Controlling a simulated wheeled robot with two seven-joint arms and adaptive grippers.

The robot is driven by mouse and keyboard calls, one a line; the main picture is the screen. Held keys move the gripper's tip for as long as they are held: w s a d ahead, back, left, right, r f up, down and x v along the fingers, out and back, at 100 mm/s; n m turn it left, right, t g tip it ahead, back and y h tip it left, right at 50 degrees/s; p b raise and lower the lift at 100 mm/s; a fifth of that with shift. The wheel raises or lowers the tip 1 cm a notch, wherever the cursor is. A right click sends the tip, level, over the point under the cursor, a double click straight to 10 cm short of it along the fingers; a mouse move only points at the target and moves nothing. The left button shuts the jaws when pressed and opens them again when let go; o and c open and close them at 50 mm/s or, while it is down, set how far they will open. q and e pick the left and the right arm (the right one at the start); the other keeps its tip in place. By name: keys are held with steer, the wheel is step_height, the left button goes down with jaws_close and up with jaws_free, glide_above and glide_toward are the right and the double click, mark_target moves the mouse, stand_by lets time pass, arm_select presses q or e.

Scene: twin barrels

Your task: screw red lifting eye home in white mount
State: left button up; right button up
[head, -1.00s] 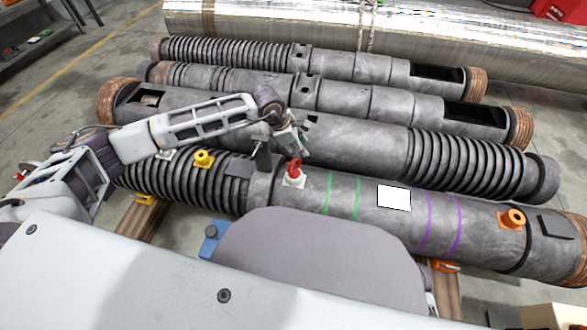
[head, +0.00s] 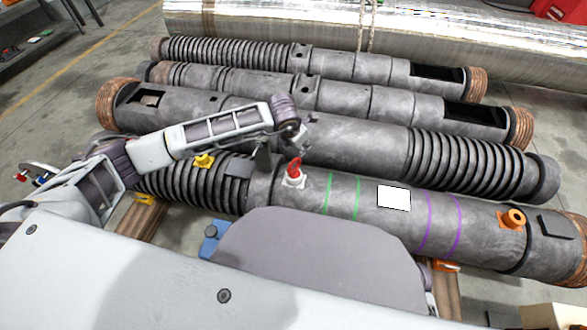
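The red lifting eye (head: 294,167) stands upright in the white mount (head: 292,181) on top of the nearest dark barrel (head: 375,215). How deep its thread sits cannot be seen. My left gripper (head: 301,143) is just above and behind the red eye, small and partly hidden by its own wrist. Whether its fingers touch the eye or are open or shut cannot be made out. My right gripper is not in view.
A yellow lifting eye (head: 203,160) is on the barrel's left part and an orange one (head: 513,218) on its right part. A dark upright bracket (head: 263,156) stands close left of the red eye. More barrels (head: 360,137) lie behind.

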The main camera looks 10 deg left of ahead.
mark_target(299, 164)
arm_select(q)
steer(key=shift+f, duration=0.15)
steer(key=shift+f+b, duration=4.1)
steer(key=shift+f, duration=1)
